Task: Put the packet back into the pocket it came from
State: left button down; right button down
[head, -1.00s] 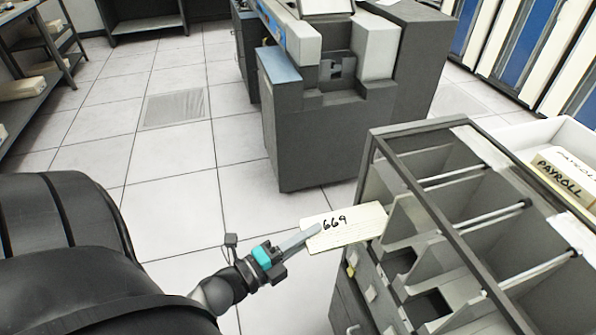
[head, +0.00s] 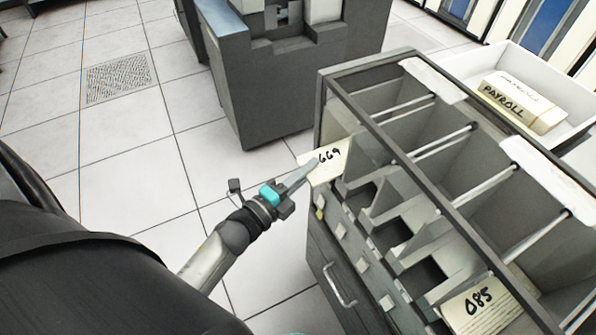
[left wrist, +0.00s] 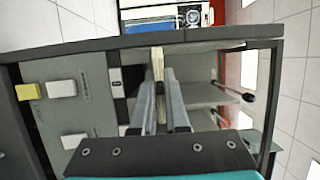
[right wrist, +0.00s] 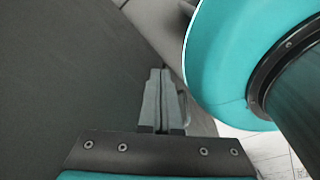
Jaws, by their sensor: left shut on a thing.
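My left gripper (head: 311,166) is shut on a cream packet (head: 328,158) marked 669, at the left side of a grey pocket rack (head: 375,126). The packet overlaps the rack's far left pocket opening in the head view; I cannot tell how far inside it is. In the left wrist view the packet (left wrist: 158,72) shows as a thin upright strip between the fingers, close to the rack's rail. My right gripper (right wrist: 161,100) appears shut and empty beside a dark surface in the right wrist view; it is outside the head view.
Another packet (head: 478,310), marked 085, sits in the near pocket. Metal rods cross between the pockets. A white tray (head: 567,135) with a PAYROLL packet (head: 520,102) stands behind the rack. A grey machine (head: 262,95) is at the back. Floor lies clear left of the rack.

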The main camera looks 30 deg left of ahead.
aim_at(339, 157)
pick_arm(q)
jog(key=shift+w+d+b, duration=0.1)
jog(key=shift+w+d, duration=0.4)
jog(key=shift+w, duration=0.25)
jog(key=shift+w+d+b, duration=0.1)
jog(key=shift+w+d, duration=0.45)
jog(key=shift+w, duration=0.25)
jog(key=shift+w+d+b, duration=0.1)
jog(key=shift+w+d, duration=0.4)
jog(key=shift+w, duration=0.25)
jog(key=shift+w+d, duration=0.45)
jog(key=shift+w, duration=0.2)
jog(key=shift+w+d, duration=0.15)
jog(key=shift+w, duration=0.1)
pick_arm(e)
jog(key=shift+w+d+f, duration=0.35)
jog(key=shift+w+d, duration=0.1)
jog(key=shift+d, duration=0.05)
pick_arm(q)
jog(key=shift+f+b, duration=0.15)
jog(key=shift+b, duration=0.15)
pick_arm(e)
jog(key=shift+f, duration=0.15)
